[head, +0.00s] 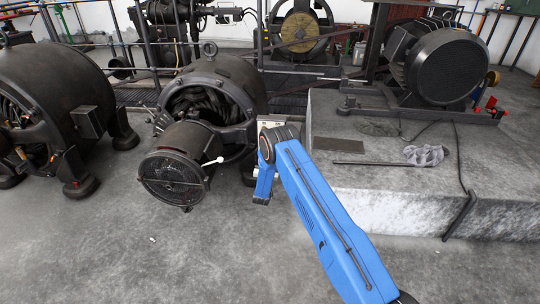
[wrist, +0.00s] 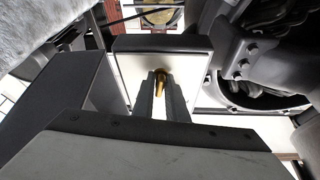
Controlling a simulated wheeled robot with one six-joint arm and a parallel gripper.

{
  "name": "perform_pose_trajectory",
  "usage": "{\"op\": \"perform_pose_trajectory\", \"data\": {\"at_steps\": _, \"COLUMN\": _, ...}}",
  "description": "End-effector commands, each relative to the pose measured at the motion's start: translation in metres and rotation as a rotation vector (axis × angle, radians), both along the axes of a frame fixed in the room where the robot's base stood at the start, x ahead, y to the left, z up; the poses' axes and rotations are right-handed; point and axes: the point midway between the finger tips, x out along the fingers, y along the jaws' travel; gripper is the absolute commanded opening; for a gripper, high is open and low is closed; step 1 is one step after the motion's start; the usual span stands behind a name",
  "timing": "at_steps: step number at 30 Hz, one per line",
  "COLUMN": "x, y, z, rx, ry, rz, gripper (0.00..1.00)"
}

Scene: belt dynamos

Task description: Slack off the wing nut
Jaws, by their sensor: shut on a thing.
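In the wrist view, the two grey fingers of my gripper (wrist: 161,98) are closed around a small brass-coloured piece (wrist: 160,79), which looks like the wing nut. Only a narrow strip of it shows between the fingertips; its wings are hidden. Right behind it is a pale flat plate (wrist: 196,75) with a dark top edge. In the head view, my blue arm reaches to the right side of the middle dynamo (head: 228,85). My fingers and the nut cannot be made out there.
A round mesh-covered end (head: 172,178) juts toward me left of my arm. A concrete plinth (head: 400,205) stands right of my arm, with a grey rag (head: 426,155) and a dark rod (head: 370,164) on top. Another dynamo (head: 55,105) is at far left.

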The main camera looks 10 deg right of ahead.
Motion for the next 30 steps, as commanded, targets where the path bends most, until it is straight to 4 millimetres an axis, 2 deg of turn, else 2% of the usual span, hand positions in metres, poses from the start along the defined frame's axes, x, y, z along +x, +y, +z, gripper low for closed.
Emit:
{"op": "perform_pose_trajectory", "data": {"at_steps": 6, "x": -0.001, "y": 0.001, "z": -0.003, "rx": 0.001, "ry": 0.004, "rz": 0.002, "gripper": 0.00}}
{"op": "perform_pose_trajectory", "data": {"at_steps": 7, "x": -0.001, "y": 0.001, "z": -0.003, "rx": 0.001, "ry": 0.004, "rz": 0.002, "gripper": 0.15}}
{"op": "perform_pose_trajectory", "data": {"at_steps": 9, "x": -0.001, "y": 0.001, "z": -0.002, "rx": 0.001, "ry": 0.004, "rz": 0.002, "gripper": 0.31}}
{"op": "perform_pose_trajectory", "data": {"at_steps": 21, "x": -0.004, "y": 0.002, "z": -0.003, "rx": 0.001, "ry": 0.002, "rz": 0.001, "gripper": 0.31}}
{"op": "perform_pose_trajectory", "data": {"at_steps": 26, "x": -0.022, "y": 0.009, "z": -0.011, "rx": 0.002, "ry": 0.002, "rz": 0.001, "gripper": 0.31}}
{"op": "perform_pose_trajectory", "data": {"at_steps": 30, "x": -0.045, "y": 0.019, "z": -0.021, "rx": 0.000, "ry": 0.003, "rz": 0.002, "gripper": 0.31}}
